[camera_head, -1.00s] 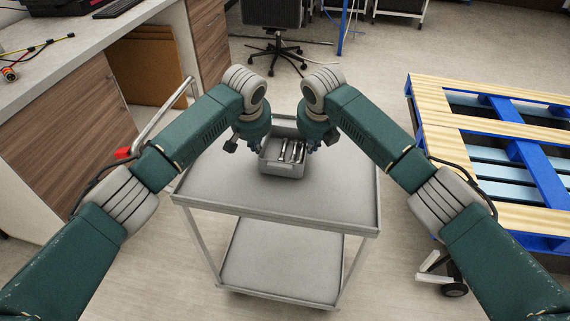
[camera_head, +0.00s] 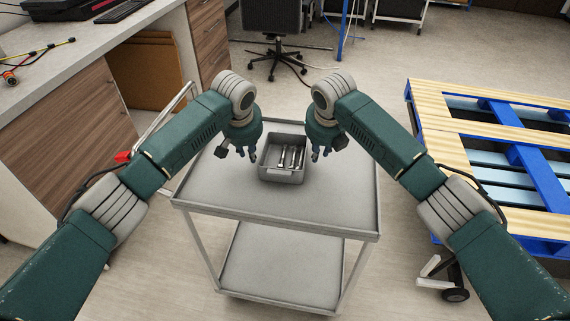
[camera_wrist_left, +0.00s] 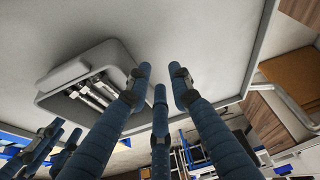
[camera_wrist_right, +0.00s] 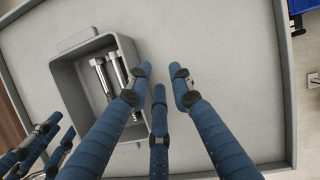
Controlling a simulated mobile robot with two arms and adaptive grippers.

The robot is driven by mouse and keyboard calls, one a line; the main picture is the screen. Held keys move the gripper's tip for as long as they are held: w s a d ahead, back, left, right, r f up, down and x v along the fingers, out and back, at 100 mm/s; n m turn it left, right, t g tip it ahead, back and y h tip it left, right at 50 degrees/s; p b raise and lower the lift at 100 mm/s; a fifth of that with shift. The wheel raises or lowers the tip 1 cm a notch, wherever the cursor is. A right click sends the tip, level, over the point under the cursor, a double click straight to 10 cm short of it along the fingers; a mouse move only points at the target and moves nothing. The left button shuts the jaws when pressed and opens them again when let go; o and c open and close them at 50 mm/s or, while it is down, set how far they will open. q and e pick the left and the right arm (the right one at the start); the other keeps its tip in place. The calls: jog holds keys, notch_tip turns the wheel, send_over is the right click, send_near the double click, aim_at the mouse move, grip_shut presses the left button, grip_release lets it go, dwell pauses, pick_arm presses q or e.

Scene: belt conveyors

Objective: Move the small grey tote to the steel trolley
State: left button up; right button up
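The small grey tote (camera_head: 282,175) stands upright on the top shelf of the steel trolley (camera_head: 240,196), with several metal bolts (camera_head: 291,157) inside. My left gripper (camera_head: 246,156) is just left of the tote, open and apart from it. My right gripper (camera_head: 320,156) is just right of the tote, open and apart from it. In the left wrist view the tote (camera_wrist_left: 62,102) lies beyond blue fingers that hold nothing. In the right wrist view the tote (camera_wrist_right: 68,90) shows left of the spread, empty fingers.
A blue and wood pallet (camera_head: 450,130) stands to the right of the trolley. A white counter with wooden drawers (camera_head: 70,115) is on the left. An office chair (camera_head: 273,45) stands behind. The trolley top in front of the tote is clear.

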jog(key=shift+r, duration=0.1)
pick_arm(q)
jog(key=v, duration=1.2)
pick_arm(e)
jog(key=v, duration=1.1)
jog(key=shift+s+r, duration=0.25)
jog(key=shift+r, duration=0.1)
